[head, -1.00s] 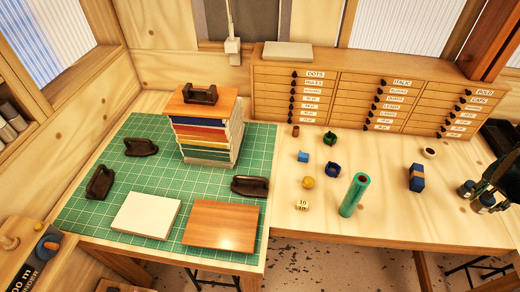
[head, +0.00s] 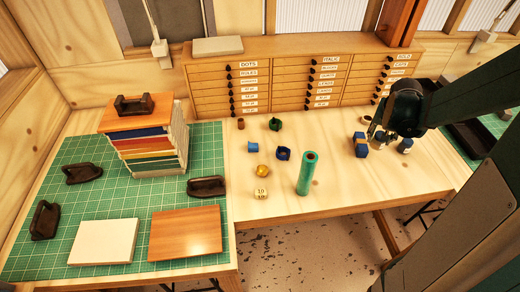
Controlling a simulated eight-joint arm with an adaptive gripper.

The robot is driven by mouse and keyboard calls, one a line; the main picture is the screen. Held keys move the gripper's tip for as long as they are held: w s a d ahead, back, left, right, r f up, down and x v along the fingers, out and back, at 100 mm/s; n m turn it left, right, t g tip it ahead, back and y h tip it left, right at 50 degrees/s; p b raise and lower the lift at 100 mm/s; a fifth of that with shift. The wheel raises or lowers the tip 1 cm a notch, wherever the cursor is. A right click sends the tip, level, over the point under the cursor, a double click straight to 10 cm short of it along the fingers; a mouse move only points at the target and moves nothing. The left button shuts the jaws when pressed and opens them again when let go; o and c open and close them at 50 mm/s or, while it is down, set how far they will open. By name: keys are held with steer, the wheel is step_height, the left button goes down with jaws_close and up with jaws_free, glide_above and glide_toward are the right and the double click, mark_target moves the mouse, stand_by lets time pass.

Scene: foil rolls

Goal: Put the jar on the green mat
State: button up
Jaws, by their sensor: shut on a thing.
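The jar (head: 367,120) looks like a small pale round pot. It stands at the right part of the wooden table, behind a blue block, partly covered by my gripper. My gripper (head: 384,138) comes in from the right, shut on the jar; its dark body hides most of the contact. The green mat (head: 95,210) with a white grid lies at the left end of the table.
On the mat are a book stack (head: 150,145) with a dark holder on top, several dark holders, a white board (head: 103,241) and a wooden board (head: 184,233). A green foil roll (head: 307,174) stands mid-table near small coloured items. Drawers (head: 300,80) line the back.

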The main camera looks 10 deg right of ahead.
steer(key=w+a+n+y+p, duration=0.15)
steer(key=w+a+n, duration=0.4)
steer(key=a, duration=1.55)
steer(key=w+a+n+y, duration=0.35)
steer(key=a+n, duration=0.25)
steer(key=a, duration=1.5)
steer(key=s+a+n, duration=0.3)
steer(key=s+a, duration=0.2)
steer(key=a, duration=0.8)
steer(key=s+a+n+g+y, duration=0.1)
steer(key=s+a+n, duration=0.3)
steer(key=a, duration=0.9)
steer(key=s+a+n+g+y, duration=0.1)
steer(key=s+a+n, duration=0.2)
steer(key=s+a, duration=0.4)
steer(key=shift+s+a+r+n+p, duration=0.25)
steer(key=shift+a+r+n+p, duration=0.15)
steer(key=shift+a, duration=3.1)
steer(key=shift+f, duration=0.1)
steer(key=shift+f, duration=2.85)
steer(key=shift+f, duration=0.15)
steer(key=shift+f, duration=1.95)
